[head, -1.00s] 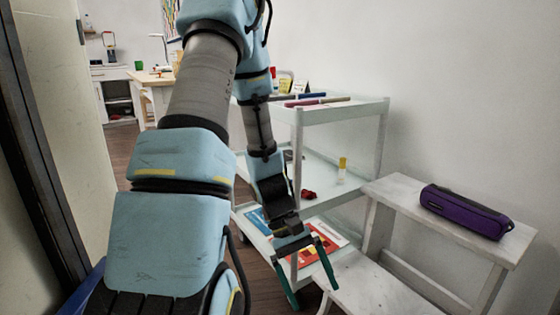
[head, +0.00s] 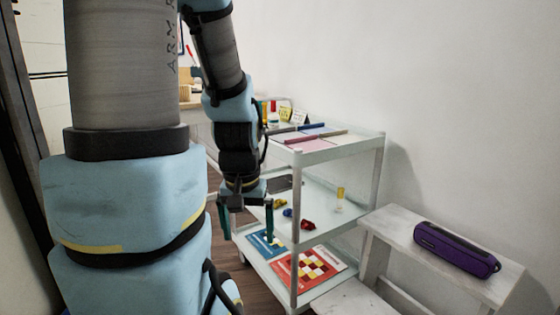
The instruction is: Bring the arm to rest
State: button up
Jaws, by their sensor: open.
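My arm rises on the left of the head view and bends over, with its last links hanging down near the middle. My gripper (head: 247,236) points downward with its two green-tipped fingers apart. Nothing is between the fingers. It hangs in front of the left side of the white shelf cart (head: 340,147), and I cannot tell whether it touches the cart.
The cart holds rolls and cards on top, a yellow-capped bottle (head: 340,197) and small red, blue and yellow items in the middle, and a blue booklet (head: 262,243) and red board (head: 308,268) below. A purple case (head: 457,249) lies on a white step stool (head: 397,222).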

notch_tip(320, 180, up, 32)
jog(key=p, duration=3)
jog(key=shift+f, duration=0.1)
